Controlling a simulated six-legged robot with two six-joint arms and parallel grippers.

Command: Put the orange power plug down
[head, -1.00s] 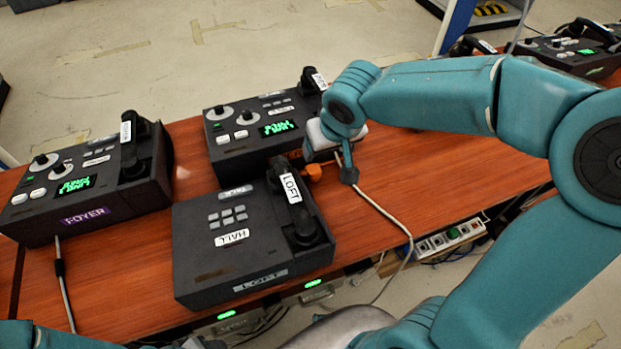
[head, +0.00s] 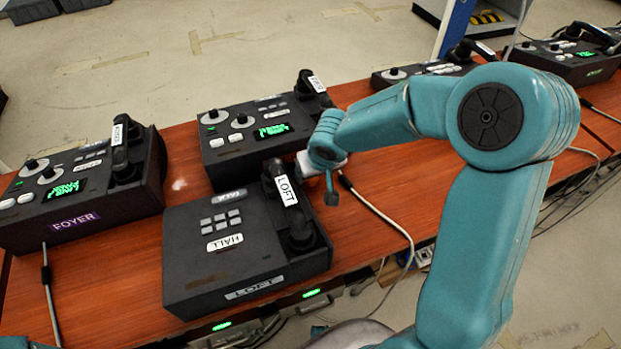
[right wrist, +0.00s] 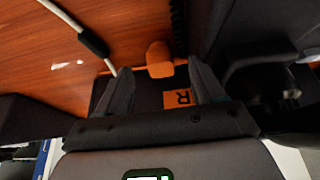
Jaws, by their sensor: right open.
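The orange power plug (right wrist: 159,55) lies on the wooden table in the right wrist view, just beyond the fingertips. My left gripper is not in view.
The FOYER phone (head: 75,210) is at the far left. A pale cable (head: 380,212) runs beside the gripper. Bare table lies to the right.

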